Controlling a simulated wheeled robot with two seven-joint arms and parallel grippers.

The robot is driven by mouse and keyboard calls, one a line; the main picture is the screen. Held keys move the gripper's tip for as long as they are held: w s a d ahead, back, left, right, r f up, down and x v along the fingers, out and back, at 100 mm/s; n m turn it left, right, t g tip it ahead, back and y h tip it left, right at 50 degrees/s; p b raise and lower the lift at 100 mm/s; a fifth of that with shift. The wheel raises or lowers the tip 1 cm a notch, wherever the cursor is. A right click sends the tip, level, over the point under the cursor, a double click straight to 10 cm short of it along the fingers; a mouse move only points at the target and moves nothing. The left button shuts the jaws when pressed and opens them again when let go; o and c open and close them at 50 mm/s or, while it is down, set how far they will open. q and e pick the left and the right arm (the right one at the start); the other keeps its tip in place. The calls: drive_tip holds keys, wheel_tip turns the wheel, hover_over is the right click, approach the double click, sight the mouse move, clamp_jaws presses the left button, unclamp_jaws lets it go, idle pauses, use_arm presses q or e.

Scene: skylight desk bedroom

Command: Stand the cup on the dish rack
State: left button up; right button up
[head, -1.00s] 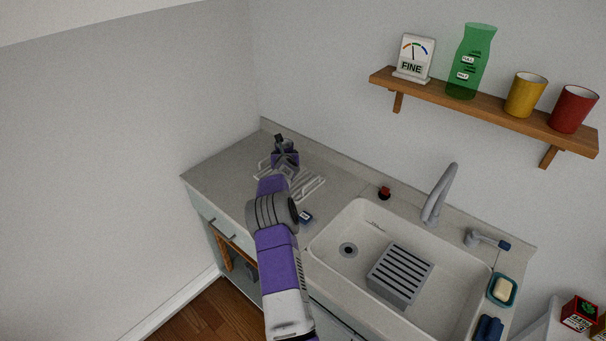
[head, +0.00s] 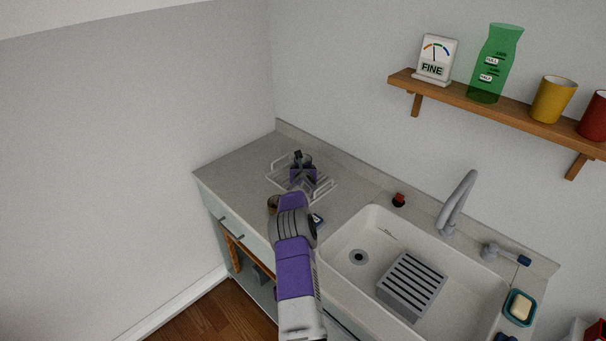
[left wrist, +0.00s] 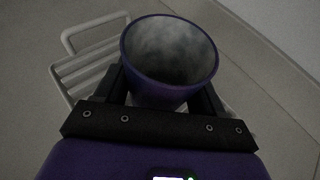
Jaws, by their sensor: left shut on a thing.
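The cup (left wrist: 170,60) is purple outside with a mottled grey inside. In the left wrist view it is upright, mouth towards the camera, between the two black fingers. My left gripper (head: 299,158) is shut on it over the dish rack. The dish rack (head: 328,189) is a pale wire frame on the counter left of the sink; its bars (left wrist: 88,72) also show behind and left of the cup. The cup's base is hidden, so I cannot tell if it touches the rack. In the head view I cannot clearly separate cup from gripper. My right gripper is not in view.
The sink (head: 345,232) with a grey slatted box (head: 412,283) and tap (head: 455,203) lies right of the rack. The counter (head: 235,170) left of the rack is clear.

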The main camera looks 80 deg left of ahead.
use_arm(q)
drive_tip(key=shift+f, duration=0.3)
drive_tip(key=shift+f, duration=0.1)
drive_tip(key=o, duration=1.2)
